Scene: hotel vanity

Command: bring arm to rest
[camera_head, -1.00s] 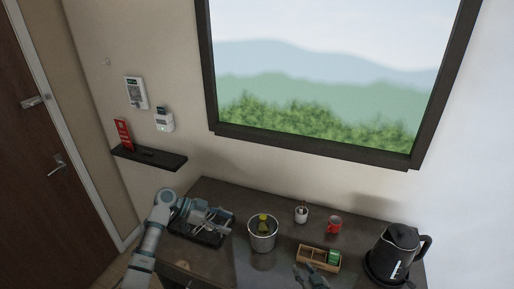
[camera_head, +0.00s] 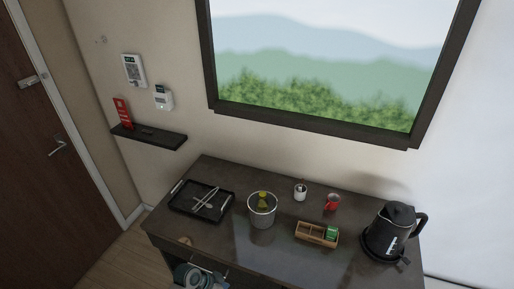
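Part of my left arm (camera_head: 190,275) shows at the bottom edge, low in front of the desk and clear of the desktop. Its fingers cannot be made out, so I cannot tell whether that gripper is open or shut. My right arm and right gripper are out of view. No gripper is over the desktop.
The dark desk (camera_head: 270,245) holds a black tray (camera_head: 181,203) with tongs (camera_head: 207,199), a metal bucket (camera_head: 262,212), a white cup (camera_head: 300,194), a red mug (camera_head: 332,202), a wooden box (camera_head: 307,233) and a black kettle (camera_head: 388,232). A wall shelf (camera_head: 150,136) is left. The desk's front middle is clear.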

